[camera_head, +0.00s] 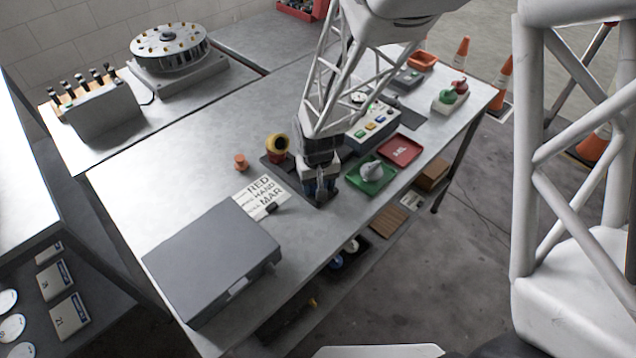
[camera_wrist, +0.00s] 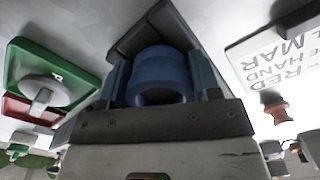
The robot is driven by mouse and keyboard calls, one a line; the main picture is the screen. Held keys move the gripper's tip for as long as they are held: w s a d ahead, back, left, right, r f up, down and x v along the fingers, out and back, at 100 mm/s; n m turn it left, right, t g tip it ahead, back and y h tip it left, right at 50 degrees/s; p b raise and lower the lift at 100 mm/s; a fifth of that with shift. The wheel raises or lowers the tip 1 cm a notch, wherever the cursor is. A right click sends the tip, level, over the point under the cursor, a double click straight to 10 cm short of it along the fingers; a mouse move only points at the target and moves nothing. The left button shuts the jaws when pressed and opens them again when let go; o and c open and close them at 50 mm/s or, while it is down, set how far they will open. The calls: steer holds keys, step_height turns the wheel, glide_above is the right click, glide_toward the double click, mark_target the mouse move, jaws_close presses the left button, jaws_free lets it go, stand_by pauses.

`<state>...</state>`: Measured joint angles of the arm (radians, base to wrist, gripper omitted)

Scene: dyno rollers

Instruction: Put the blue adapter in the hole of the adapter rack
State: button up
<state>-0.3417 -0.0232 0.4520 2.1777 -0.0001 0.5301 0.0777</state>
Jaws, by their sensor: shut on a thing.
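The blue adapter (camera_wrist: 158,72) is a short blue ring-shaped piece with an opening facing the wrist camera. My gripper (camera_wrist: 160,85) is shut on it, with one blue-grey finger on each side. In the head view my gripper (camera_head: 320,186) points down, low over the near middle of the table. The hole is hidden, and I cannot tell whether the adapter touches the rack.
A red-and-yellow round piece (camera_head: 277,152) stands behind the gripper, with a small orange piece (camera_head: 241,162) to its left. A lettered sheet (camera_head: 262,195) and grey case (camera_head: 212,262) lie left. Green (camera_head: 383,186) and red (camera_head: 401,150) trays lie right.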

steer(key=shift+s+f, duration=0.15)
steer(key=shift+f, duration=0.75)
steer(key=o, duration=0.8)
steer(key=shift+o, duration=0.3)
steer(key=shift+r, duration=0.85)
steer(key=shift+o, duration=0.9)
step_height(320, 180, up, 7)
steer(key=shift+r, duration=0.4)
